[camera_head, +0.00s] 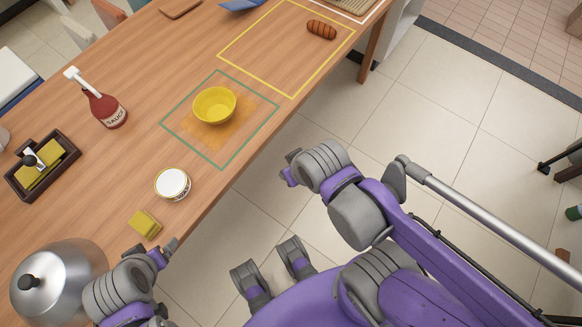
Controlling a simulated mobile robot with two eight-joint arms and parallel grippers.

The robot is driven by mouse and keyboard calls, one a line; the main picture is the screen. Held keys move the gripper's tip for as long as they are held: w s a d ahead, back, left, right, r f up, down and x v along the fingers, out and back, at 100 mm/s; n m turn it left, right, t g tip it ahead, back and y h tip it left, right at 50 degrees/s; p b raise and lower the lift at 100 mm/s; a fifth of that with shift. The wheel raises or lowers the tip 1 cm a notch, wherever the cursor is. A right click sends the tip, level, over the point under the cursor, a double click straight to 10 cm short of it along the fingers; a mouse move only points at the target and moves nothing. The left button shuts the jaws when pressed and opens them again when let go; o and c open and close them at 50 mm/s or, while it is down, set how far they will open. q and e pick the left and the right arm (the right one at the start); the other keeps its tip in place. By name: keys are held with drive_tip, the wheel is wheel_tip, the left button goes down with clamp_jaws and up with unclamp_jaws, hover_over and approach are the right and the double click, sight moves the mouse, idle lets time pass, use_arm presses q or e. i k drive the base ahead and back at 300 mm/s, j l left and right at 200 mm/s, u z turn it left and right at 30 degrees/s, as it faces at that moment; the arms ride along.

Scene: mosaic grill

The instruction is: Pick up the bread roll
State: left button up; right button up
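A brown, oblong piece with dark stripes, which looks like the bread roll (321,29), lies on the wooden table inside the yellow outline at the top. My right gripper (288,168) is over the floor beside the table's edge, well below the roll in the picture and apart from it. My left gripper (164,250) is at the table's near edge, close to a yellow sponge-like block (145,223) and far from the roll. Both grippers are small and angled, so their finger gaps are unclear. I see nothing held in either.
A yellow bowl (214,105) stands in the green outline. A white-lidded tub (173,183), a red sauce bottle (105,109), a dark caddy (43,166) and a metal dome (58,284) are on the table (178,50). The table around the roll is clear.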

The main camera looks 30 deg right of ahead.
sight(322, 29)
drive_tip(key=z, duration=1.4)
